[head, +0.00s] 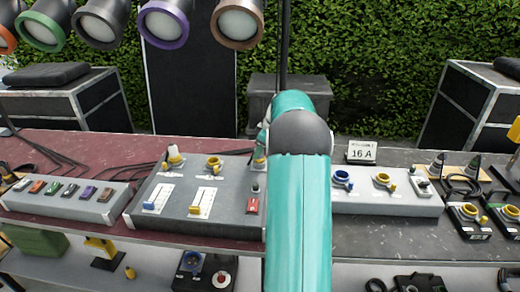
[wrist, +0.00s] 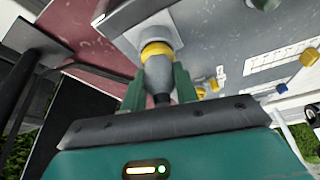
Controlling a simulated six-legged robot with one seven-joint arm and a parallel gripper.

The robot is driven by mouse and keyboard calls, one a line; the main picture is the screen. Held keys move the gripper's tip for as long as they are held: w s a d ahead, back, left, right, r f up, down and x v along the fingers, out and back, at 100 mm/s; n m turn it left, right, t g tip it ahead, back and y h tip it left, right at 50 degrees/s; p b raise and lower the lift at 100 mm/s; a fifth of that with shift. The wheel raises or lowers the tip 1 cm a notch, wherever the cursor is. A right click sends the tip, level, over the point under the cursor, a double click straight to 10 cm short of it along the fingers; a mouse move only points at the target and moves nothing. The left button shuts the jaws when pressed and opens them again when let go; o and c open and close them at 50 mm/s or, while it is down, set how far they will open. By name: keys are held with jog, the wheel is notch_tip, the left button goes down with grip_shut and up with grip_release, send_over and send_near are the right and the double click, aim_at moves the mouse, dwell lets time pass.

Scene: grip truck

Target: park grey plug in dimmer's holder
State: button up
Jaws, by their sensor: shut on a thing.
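The grey plug (wrist: 158,72) has a yellow band and a dark cable end. My gripper (wrist: 157,88) has its two green fingers on either side of it, shut on its grey body. The plug's front end is at a pale square plate (wrist: 135,28) on the grey dimmer box; I cannot tell how deep it sits. In the head view the dimmer (head: 228,182) carries a blue and a yellow slider. My gripper is mostly hidden there behind my arm, with a yellow part (head: 260,162) showing at its edge.
A pale plug (head: 174,157) and a yellow socket (head: 214,165) stand on the dimmer's back edge. A red switch (head: 253,206) is at its front right. A box with blue and yellow sockets (head: 383,198) lies to the right. A "16 A" sign (head: 362,152) stands behind it.

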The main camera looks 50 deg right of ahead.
jog(key=shift+f, duration=0.25)
jog(key=o, duration=1.5)
jog(key=shift+c, duration=0.2)
jog(key=shift+r, duration=0.2)
jog(key=shift+r, duration=2.35)
